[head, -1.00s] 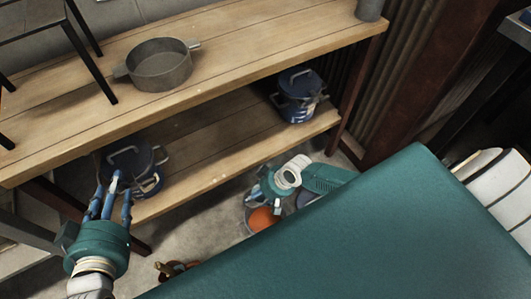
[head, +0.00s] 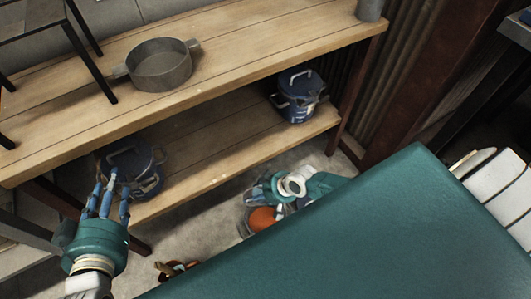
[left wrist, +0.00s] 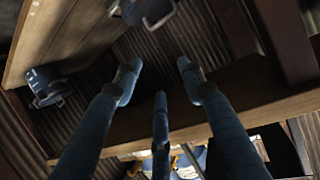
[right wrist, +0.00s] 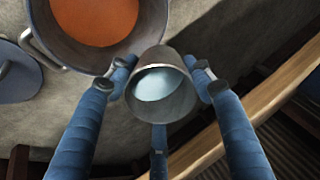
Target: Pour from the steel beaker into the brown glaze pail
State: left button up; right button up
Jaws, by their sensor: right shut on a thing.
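The steel beaker (right wrist: 175,100) is between the fingers of my right gripper (right wrist: 161,85) in the right wrist view. Its mouth shows pale blue liquid inside. The brown glaze pail (right wrist: 148,32) is at the top left of that view, with orange-brown glaze in it; the beaker's rim overlaps the pail's near edge in the picture. In the head view the pail (head: 245,226) stands on the floor, partly hidden by my right gripper (head: 262,190). The beaker is not clear there. My left gripper (head: 108,200) is open and empty, its fingers spread, also in the left wrist view (left wrist: 158,85).
A wooden shelf unit (head: 225,65) holds a grey pan (head: 162,66) on top and blue lidded pots (head: 298,97) (head: 133,165) on its lower board. A grey-blue round object (right wrist: 18,75) lies beside the pail. Small brown items (head: 177,269) lie on the floor.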

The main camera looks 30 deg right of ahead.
pick_arm(q)
jog(key=shift+w+r, duration=0.1)
jog(key=shift+r, duration=0.05)
jog(key=shift+w+d+r+t, duration=0.15)
jog(key=shift+r+t, duration=0.15)
jog(key=shift+r, duration=0.1)
jog(key=shift+w+d+r+t, duration=0.1)
jog(key=shift+r+t, duration=0.2)
jog(key=shift+r, duration=0.1)
pick_arm(e)
jog(key=shift+f+t, duration=0.1)
jog(key=shift+t, duration=0.4)
jog(key=shift+f+t+b, duration=0.15)
jog(key=shift+t+b, duration=0.25)
jog(key=shift+b, duration=0.1)
pick_arm(q)
jog(key=r, duration=0.1)
jog(key=r+t, duration=0.1)
jog(key=w+r+h, duration=0.1)
jog(key=shift+d+r+t, duration=0.1)
jog(key=shift+d+t, duration=0.2)
jog(key=shift+d, duration=0.1)
pick_arm(e)
jog(key=shift+s, duration=0.1)
pick_arm(q)
jog(key=shift+w+d+r+t, duration=0.1)
jog(key=shift+d+r+t, duration=0.15)
jog(key=shift+r+t, duration=0.25)
pick_arm(e)
jog(key=shift+n+t, duration=0.3)
